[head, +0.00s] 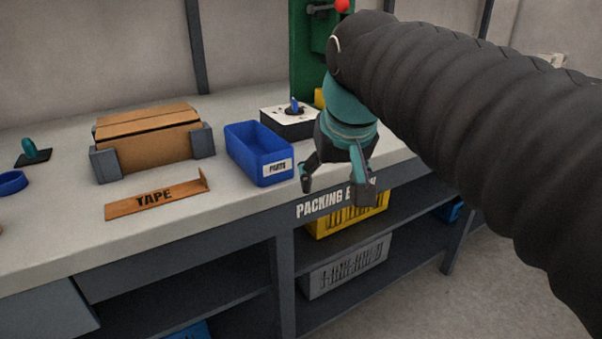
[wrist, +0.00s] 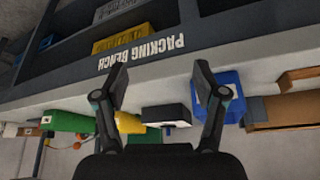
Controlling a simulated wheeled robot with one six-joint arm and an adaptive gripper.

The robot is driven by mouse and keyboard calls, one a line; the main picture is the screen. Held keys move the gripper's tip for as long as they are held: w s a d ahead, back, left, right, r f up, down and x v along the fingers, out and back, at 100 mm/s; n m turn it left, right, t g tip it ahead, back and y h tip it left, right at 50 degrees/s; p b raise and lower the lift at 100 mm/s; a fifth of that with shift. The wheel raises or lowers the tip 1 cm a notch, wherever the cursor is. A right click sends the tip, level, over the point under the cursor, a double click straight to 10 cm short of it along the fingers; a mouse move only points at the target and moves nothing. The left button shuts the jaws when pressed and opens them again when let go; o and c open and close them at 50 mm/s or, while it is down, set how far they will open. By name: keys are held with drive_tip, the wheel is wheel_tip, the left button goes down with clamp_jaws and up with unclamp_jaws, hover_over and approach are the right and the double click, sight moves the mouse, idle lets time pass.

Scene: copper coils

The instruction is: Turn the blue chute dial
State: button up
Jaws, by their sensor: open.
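The blue chute dial (head: 295,105) stands on the white top of a black box (head: 290,124) on the bench, just right of the blue parts bin. My gripper (head: 335,194) is open and empty in front of the bench edge, to the right of and nearer than the dial box. In the wrist view, which is turned upside down, my gripper (wrist: 163,92) shows its two fingers spread apart. The dial box (wrist: 166,115) shows between and beyond the fingers there.
The blue parts bin (head: 259,153) stands left of the dial box, with a cardboard box (head: 147,142) and a tape holder (head: 157,198) further left. A green machine (head: 305,55) with a red knob (head: 342,6) rises behind. Yellow (head: 350,213) and grey (head: 345,266) crates sit on shelves below.

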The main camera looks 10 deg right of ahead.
drive_tip(key=shift+s+f, duration=0.6)
drive_tip(key=shift+s, duration=0.05)
drive_tip(key=s+f, duration=0.4)
drive_tip(key=f, duration=0.3)
drive_tip(key=s+f, duration=0.5)
drive_tip(key=f, duration=0.3)
drive_tip(key=shift+s+n, duration=0.25)
drive_tip(key=shift+n, duration=0.05)
